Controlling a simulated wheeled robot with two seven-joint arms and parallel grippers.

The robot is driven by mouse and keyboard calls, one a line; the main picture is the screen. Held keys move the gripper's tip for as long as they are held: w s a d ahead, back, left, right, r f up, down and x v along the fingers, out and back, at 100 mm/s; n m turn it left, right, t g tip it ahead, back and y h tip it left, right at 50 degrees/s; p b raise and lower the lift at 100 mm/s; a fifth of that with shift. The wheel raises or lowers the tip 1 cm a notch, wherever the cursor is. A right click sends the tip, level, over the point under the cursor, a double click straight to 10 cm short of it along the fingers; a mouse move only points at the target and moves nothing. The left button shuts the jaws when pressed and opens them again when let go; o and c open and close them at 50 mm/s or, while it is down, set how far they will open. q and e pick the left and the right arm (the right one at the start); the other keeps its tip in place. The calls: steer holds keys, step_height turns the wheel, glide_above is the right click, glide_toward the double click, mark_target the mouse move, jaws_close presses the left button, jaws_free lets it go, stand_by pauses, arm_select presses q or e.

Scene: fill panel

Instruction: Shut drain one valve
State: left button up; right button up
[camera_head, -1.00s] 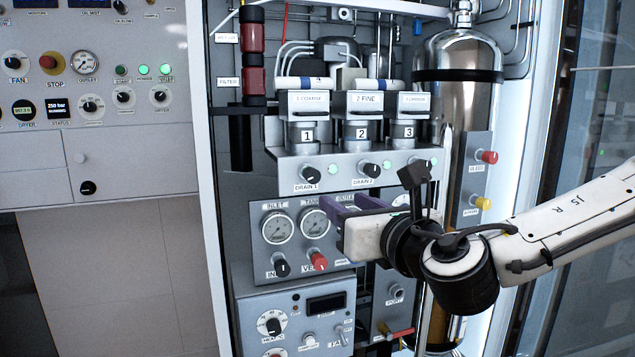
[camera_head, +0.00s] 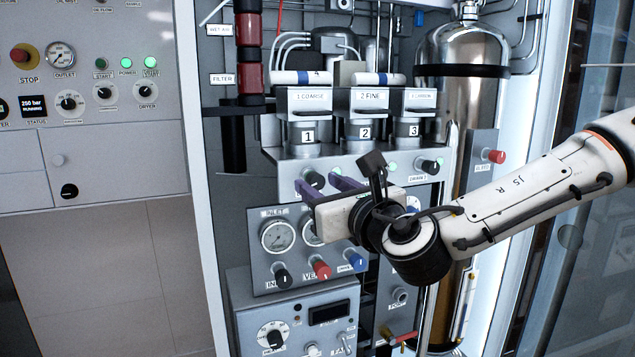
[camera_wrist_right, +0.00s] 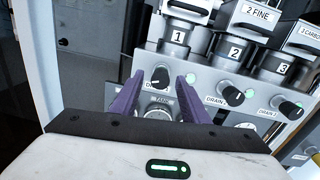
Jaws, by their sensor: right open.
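The drain 1 valve is a black knob (camera_head: 314,179) on the grey sloped strip under filter 1. It also shows in the right wrist view (camera_wrist_right: 160,76), where its label is partly hidden by a finger. My right gripper (camera_head: 317,178) is open, with two purple fingers. In the right wrist view, the fingertips (camera_wrist_right: 160,82) lie left and right of the drain 1 knob, with gaps showing. I cannot tell whether they reach around it or stop short. My left gripper is not in view.
Two similar black knobs, drain 2 (camera_wrist_right: 232,96) and another drain knob (camera_wrist_right: 290,110), sit to the right on the strip. Below are the inlet gauge (camera_head: 277,235), a red knob (camera_head: 321,269) and a blue knob (camera_head: 354,260). A steel cylinder (camera_head: 462,120) stands at the right.

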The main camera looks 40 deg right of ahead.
steer(key=shift+c, duration=1.2)
jaws_close()
